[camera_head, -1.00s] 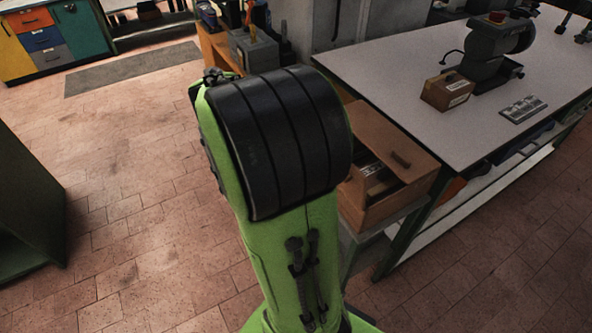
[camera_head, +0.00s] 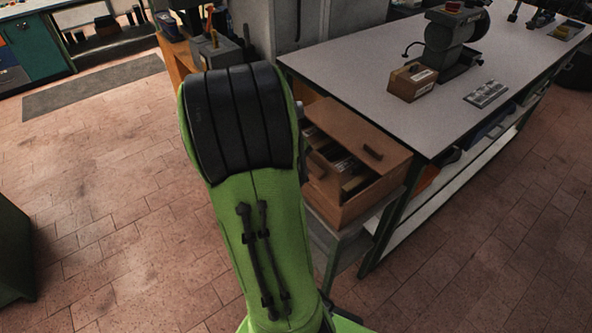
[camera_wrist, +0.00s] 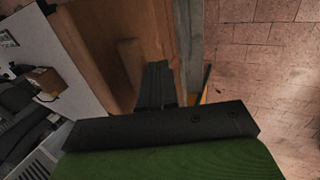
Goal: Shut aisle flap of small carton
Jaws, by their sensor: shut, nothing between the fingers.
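A small brown carton (camera_head: 412,82) with a white label stands on the pale worktop. It also shows at the left of the wrist view (camera_wrist: 47,82). Its flaps are too small to make out. Nearer my arm, a brown wooden box (camera_head: 352,205) has a flat lid with a bar handle covering part of its top; dark items show in the gap. In the wrist view, my gripper (camera_wrist: 158,70) is shut and empty, in front of the brown panel (camera_wrist: 92,35), beside its bar handle. I cannot tell whether it touches. My arm hides the gripper in the head view.
The wooden box sits on a low grey stand (camera_head: 350,245) against the worktop (camera_head: 350,65). A grey machine (camera_head: 445,40) and a slotted metal plate (camera_head: 486,92) are on the worktop. Tiled floor (camera_head: 110,190) lies open to the left of my arm.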

